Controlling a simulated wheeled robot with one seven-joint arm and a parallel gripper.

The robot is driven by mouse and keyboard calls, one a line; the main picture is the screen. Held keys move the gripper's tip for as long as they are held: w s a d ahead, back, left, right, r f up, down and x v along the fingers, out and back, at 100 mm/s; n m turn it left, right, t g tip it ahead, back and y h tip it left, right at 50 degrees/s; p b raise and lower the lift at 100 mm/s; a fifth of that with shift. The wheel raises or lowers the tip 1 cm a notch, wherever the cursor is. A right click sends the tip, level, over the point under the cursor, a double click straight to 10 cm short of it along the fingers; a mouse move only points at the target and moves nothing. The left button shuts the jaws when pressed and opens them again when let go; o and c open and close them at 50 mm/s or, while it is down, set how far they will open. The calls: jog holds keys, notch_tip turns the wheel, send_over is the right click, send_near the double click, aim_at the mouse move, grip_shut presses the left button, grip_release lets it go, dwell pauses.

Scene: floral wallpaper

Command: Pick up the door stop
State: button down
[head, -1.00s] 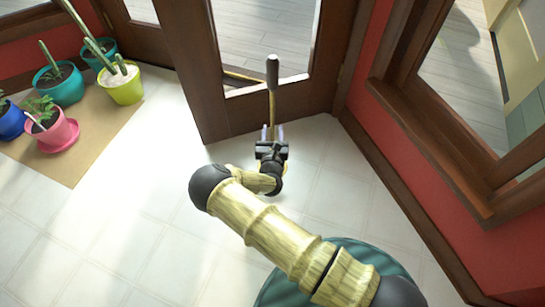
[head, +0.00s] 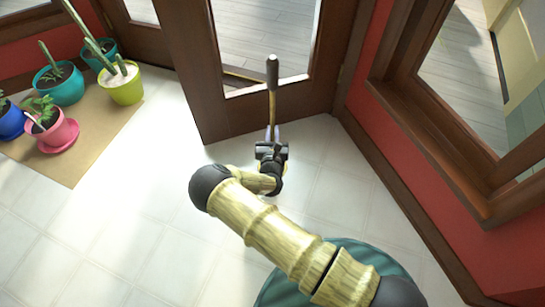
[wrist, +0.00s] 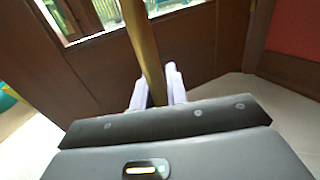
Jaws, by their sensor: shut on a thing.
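The door stop (head: 272,95) is a thin upright brass-coloured rod with a dark knob at the top, standing in front of the brown door. In the wrist view its shaft (wrist: 144,45) runs up between the pale fingers. My gripper (head: 272,131) is shut on the shaft low down, near the floor. The fingers also show in the wrist view (wrist: 158,88), one on each side of the rod. The lower end of the door stop is hidden behind my gripper.
The brown glazed door (head: 226,124) is close behind the rod. A red wall with a wooden window frame (head: 440,150) is on the right. Several potted plants, including a pink pot (head: 55,134), stand on a tan mat (head: 85,150) at left. White tiled floor (head: 120,220) is clear between.

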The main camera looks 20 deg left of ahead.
aim_at(272, 119)
dwell(0.7)
jog(key=shift+a+r, duration=0.1)
jog(key=shift+r, duration=0.1)
notch_tip(272, 119, up, 10)
jog(key=p, duration=0.7)
jog(key=shift+w, duration=0.1)
dwell(0.5)
